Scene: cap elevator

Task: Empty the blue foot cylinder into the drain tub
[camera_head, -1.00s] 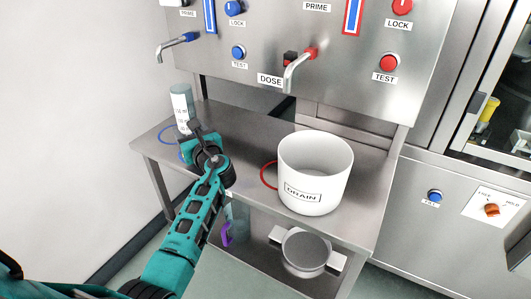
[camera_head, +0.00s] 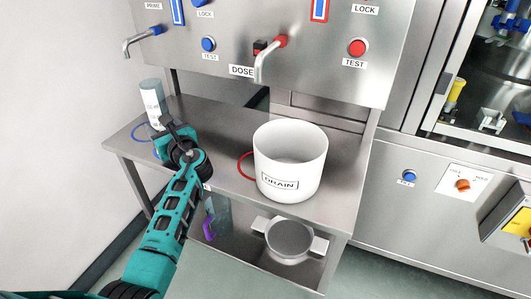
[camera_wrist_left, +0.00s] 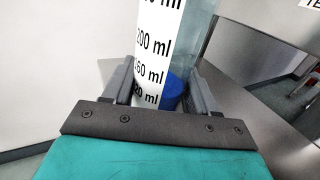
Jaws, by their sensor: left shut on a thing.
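The blue foot cylinder (camera_head: 153,101) is a clear upright cylinder with a white scale strip, at the left end of the steel shelf. In the left wrist view the cylinder (camera_wrist_left: 155,45) shows its ml marks and a blue part near its bottom. My left gripper (camera_head: 167,124) is shut on it, with one finger on each side in the wrist view (camera_wrist_left: 160,92). The white drain tub (camera_head: 290,165), labelled DRAIN, stands on the shelf to the right of the gripper. My right gripper is not in view.
A blue ring (camera_head: 143,132) and a red ring (camera_head: 246,165) lie on the shelf. Blue and red taps (camera_head: 140,38) (camera_head: 268,58) jut from the panel above. A purple-footed cylinder (camera_head: 212,220) and a lidded grey pot (camera_head: 290,240) are on the lower shelf.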

